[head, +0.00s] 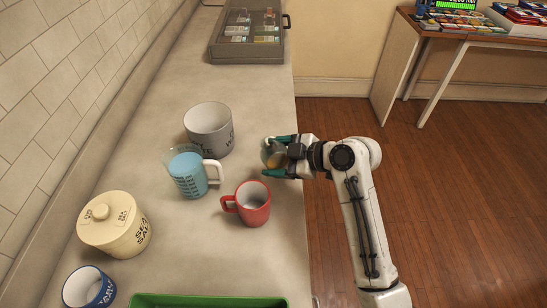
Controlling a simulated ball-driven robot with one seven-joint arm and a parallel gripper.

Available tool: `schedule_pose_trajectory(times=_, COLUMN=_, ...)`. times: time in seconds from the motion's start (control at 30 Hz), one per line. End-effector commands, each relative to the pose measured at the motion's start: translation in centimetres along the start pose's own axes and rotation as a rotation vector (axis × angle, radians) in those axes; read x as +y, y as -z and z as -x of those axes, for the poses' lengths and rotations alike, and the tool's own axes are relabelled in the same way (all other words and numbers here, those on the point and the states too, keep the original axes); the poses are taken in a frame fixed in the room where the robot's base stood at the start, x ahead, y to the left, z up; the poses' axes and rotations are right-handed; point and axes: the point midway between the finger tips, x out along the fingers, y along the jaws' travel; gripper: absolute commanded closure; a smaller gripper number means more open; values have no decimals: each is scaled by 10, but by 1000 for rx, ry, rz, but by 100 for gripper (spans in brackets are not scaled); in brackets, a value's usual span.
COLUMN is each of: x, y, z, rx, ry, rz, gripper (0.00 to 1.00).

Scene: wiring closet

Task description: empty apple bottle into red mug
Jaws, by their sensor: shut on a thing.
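The red mug (252,203) stands upright on the counter, its handle to the left, and its inside looks empty. My gripper (274,156) is beyond the mug, near the counter's right edge. It is shut on a small greyish bottle (271,150) with some amber colour in it, which I take for the apple bottle. The teal fingers lie on both sides of it. The bottle's label cannot be read, and the gripper hides part of it. I cannot tell its exact tilt or height above the counter. Bottle and mug are apart.
A measuring jug (189,178) with blue content stands left of the mug. A grey pot (209,126) is behind it. A cream salt jar (112,222), a blue mug (90,288) and a green tray (205,301) are nearer. A glass-topped case (249,54) lies at the back.

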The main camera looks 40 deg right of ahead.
Motion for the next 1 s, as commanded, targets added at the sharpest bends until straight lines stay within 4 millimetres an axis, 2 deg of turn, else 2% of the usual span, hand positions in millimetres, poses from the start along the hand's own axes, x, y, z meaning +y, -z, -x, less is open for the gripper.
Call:
schedule_pose_trajectory(times=0.03, x=-4, y=-10, z=-6, rx=-8, ry=-13, rz=31, gripper=60)
schedule_pose_trajectory(times=0.1, x=-5, y=-17, z=-9, rx=-24, ry=-33, rz=80, gripper=60)
schedule_pose_trajectory(times=0.3, x=-1, y=-25, z=-12, rx=-93, ry=-120, rz=291, gripper=60)
schedule_pose_trajectory(times=0.5, x=3, y=-20, z=-9, rx=-167, ry=-215, rz=518, gripper=60)
schedule_pose_trajectory(times=0.7, x=6, y=-6, z=-1, rx=-244, ry=-313, rz=748, gripper=60)
schedule_pose_trajectory(times=0.8, x=5, y=9, z=4, rx=-298, ry=-379, rz=915, gripper=60)
schedule_pose_trajectory(times=1.0, x=10, y=13, z=8, rx=-301, ry=-378, rz=908, gripper=60)
